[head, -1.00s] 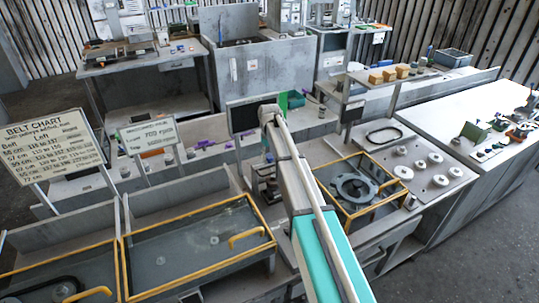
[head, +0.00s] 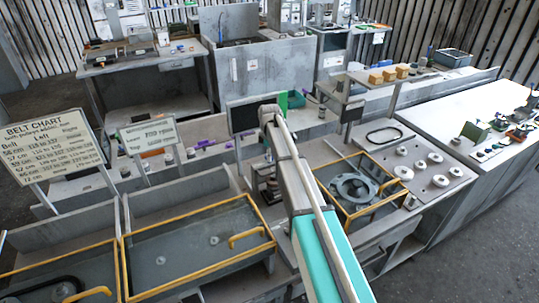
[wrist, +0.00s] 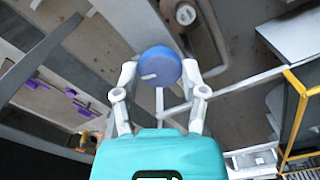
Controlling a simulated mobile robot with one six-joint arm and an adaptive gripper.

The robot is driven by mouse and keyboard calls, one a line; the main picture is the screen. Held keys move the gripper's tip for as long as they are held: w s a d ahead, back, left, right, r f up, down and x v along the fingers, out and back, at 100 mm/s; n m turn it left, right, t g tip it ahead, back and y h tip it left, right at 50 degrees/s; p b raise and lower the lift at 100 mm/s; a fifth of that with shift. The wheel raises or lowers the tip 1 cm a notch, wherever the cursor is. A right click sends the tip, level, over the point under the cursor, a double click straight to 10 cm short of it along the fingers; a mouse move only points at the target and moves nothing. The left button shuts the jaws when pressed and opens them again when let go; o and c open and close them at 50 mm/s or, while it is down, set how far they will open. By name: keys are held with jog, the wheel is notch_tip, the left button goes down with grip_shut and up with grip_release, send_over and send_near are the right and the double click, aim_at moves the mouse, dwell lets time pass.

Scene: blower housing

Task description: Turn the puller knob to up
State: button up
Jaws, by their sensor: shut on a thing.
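The puller knob (wrist: 160,62) is a round blue disc in the wrist view, with a short pale mark near its lower left edge. My gripper (wrist: 160,76) has one finger on each side of the knob and is shut on it. A metal stand (head: 267,183), which may be the puller, shows in the head view just left of my arm. In that view my arm covers the area around it, and I cannot make out the knob or the fingertips.
A yellow-edged tray (head: 325,203) with a round grey housing (head: 354,187) is right of my arm. A plate with several white pulleys (head: 440,180) lies beyond it. A larger yellow-edged tray (head: 190,285) is at left. A dark screen (head: 250,116) stands behind my arm.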

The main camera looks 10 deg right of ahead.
jog(key=shift+n, duration=1.6)
jog(key=o, duration=1.1)
jog(key=shift+o, duration=0.2)
jog(key=shift+m, duration=0.3)
